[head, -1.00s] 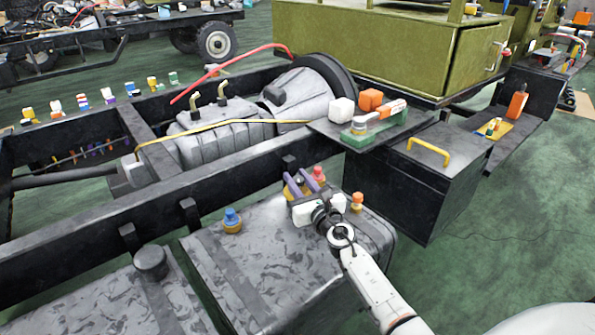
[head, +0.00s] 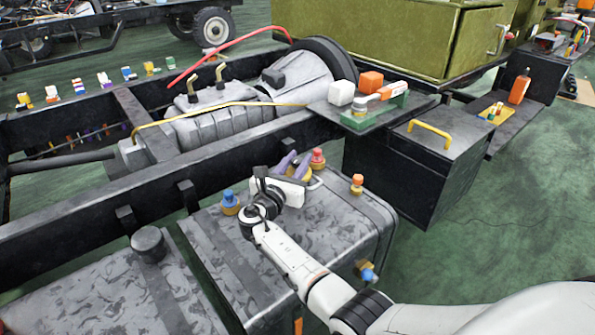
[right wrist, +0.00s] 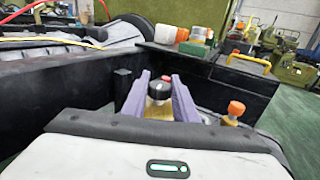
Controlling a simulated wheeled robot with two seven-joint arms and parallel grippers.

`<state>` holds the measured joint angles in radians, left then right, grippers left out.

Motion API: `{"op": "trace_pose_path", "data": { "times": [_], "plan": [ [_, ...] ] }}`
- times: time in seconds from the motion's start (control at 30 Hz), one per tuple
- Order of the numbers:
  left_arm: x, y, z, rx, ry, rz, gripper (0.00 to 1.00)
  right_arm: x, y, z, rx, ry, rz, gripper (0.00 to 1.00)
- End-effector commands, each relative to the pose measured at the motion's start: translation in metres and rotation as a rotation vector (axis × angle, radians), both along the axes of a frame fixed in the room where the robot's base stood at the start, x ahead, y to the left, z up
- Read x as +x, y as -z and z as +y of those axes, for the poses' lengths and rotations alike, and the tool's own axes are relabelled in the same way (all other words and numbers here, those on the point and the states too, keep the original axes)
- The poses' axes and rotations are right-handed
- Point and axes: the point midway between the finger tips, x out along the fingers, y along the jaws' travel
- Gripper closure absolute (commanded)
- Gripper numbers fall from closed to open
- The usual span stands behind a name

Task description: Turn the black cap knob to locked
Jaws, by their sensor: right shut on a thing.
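The black cap knob (right wrist: 158,91), on a yellowish base (right wrist: 157,111), stands between the two purple fingers of my right gripper (right wrist: 160,97) in the right wrist view. The gripper is shut on it. In the head view my right gripper (head: 294,166) is above the far part of the grey tank (head: 300,232), with its wrist to the left and nearer. The knob itself is largely hidden by the gripper there, and its mark cannot be read. My left gripper is not in view.
A red knob (head: 318,158) stands just right of the fingers, an orange knob (head: 357,184) farther right, and a blue knob (head: 229,203) to the left. A dark chassis rail (head: 90,215) runs behind. A black box (head: 405,180) with a yellow handle stands right.

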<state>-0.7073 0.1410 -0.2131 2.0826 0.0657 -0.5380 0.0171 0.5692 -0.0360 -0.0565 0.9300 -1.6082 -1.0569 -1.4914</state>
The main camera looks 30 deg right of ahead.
Motion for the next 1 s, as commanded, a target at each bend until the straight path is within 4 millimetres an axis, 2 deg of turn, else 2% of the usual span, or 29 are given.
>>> {"op": "trace_pose_path", "data": {
  "times": [0.03,0.33,0.4,0.6,1.0],
  "plan": [
    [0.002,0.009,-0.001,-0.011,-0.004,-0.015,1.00,0.002,0.007,0.001,-0.001,0.036,-0.004,0.96],
    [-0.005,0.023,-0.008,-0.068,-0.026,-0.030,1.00,0.001,0.004,0.000,-0.002,0.216,-0.004,0.96],
    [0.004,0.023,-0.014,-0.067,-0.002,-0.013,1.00,0.000,0.003,0.000,-0.002,0.242,-0.004,0.96],
    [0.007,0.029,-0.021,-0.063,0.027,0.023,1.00,0.000,0.000,-0.001,-0.003,0.286,-0.003,0.96],
    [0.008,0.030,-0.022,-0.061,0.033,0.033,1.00,-0.001,-0.002,-0.002,-0.003,0.297,-0.003,0.96]
  ]
}}
